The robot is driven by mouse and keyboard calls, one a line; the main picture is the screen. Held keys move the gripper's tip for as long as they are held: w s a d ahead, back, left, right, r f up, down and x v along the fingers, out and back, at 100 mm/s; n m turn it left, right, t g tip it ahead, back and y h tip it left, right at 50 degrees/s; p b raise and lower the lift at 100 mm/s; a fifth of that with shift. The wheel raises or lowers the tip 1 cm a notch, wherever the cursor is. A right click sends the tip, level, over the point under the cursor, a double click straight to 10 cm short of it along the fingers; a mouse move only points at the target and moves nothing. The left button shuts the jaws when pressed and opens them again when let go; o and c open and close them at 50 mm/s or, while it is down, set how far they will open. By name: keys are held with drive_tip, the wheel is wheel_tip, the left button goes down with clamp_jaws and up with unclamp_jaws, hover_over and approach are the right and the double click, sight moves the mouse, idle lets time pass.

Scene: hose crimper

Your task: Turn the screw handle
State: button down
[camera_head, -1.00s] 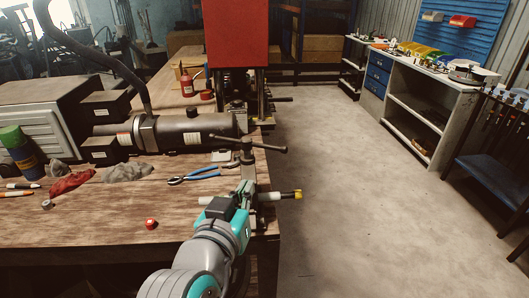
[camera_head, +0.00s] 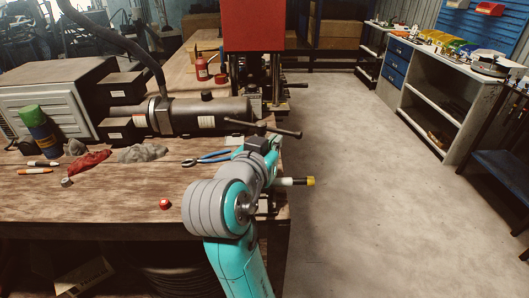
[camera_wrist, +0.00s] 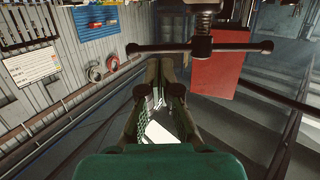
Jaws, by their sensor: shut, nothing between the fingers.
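The screw handle (camera_head: 278,130) is a dark crossbar with rounded ends on an upright screw, at the bench's right edge in the head view. In the wrist view the handle (camera_wrist: 230,47) runs nearly level across the top, with the threaded screw above its middle. My gripper (camera_wrist: 160,62) is shut and empty. Its fingertips show at the left half of the bar, overlapping it in the picture; I cannot tell whether they touch it. In the head view my arm's wrist hides the gripper and much of the clamp below the handle.
A pale rod with a yellow end (camera_head: 298,181) sticks out past the bench's right edge. Blue-handled pliers (camera_head: 208,158), a red cap (camera_head: 165,204) and a dark cylinder (camera_head: 205,116) are on the wooden bench (camera_head: 110,195). The floor to the right is clear.

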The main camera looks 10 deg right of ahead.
sight(284, 133)
drive_tip(key=shift+x, duration=1.95)
drive_tip(key=shift+x, duration=0.75)
drive_tip(key=shift+s+d, duration=0.1)
drive_tip(key=shift+d, duration=0.05)
